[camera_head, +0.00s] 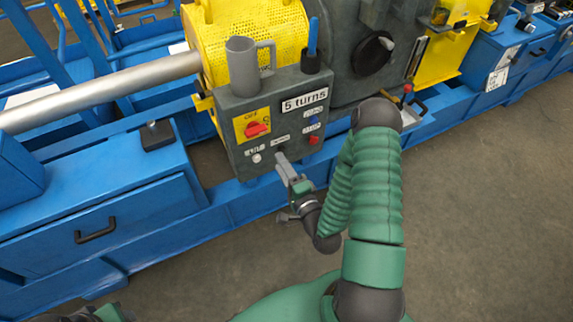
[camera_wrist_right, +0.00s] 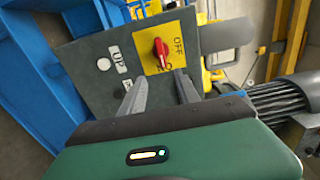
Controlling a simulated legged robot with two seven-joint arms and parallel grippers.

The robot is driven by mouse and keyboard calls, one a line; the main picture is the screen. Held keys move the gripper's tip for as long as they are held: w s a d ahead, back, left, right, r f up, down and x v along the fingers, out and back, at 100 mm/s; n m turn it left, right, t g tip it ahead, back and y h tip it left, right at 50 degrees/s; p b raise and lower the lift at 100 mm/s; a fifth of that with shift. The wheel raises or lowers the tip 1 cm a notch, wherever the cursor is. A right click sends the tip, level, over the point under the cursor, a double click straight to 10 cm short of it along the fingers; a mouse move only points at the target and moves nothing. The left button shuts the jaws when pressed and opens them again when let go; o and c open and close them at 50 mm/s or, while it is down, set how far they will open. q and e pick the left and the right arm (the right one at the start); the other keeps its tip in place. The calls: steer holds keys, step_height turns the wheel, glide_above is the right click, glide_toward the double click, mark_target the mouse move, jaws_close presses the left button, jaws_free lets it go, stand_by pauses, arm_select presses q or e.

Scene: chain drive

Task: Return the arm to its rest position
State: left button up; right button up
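My right arm (camera_head: 377,190) reaches up from the bottom of the head view, bent down to the wrist. My right gripper (camera_head: 283,158) is close to the lower front of the grey control box (camera_head: 237,160). In the wrist view, the gripper (camera_wrist_right: 158,84) has its two fingers apart with nothing held between them. The red switch (camera_wrist_right: 161,47) on its yellow OFF plate is beyond the fingertips. Whether a fingertip touches the panel, I cannot tell. Only a dark and green piece of my left arm (camera_head: 95,315) shows at the bottom left; its gripper is out of view.
A grey mug (camera_head: 242,68) and a holder with a blue stick (camera_head: 311,60) stand on the box. Blue machine beds (camera_head: 110,210) run along the left. A silver shaft (camera_head: 110,90) enters the yellow guard (camera_head: 240,35). The floor (camera_head: 490,210) at right is clear.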

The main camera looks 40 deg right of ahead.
arm_select(q)
steer(key=shift+w+p+v, duration=0.2)
steer(key=shift+p+v, duration=0.1)
steer(key=shift+v, duration=0.65)
arm_select(e)
steer(key=v, duration=0.3)
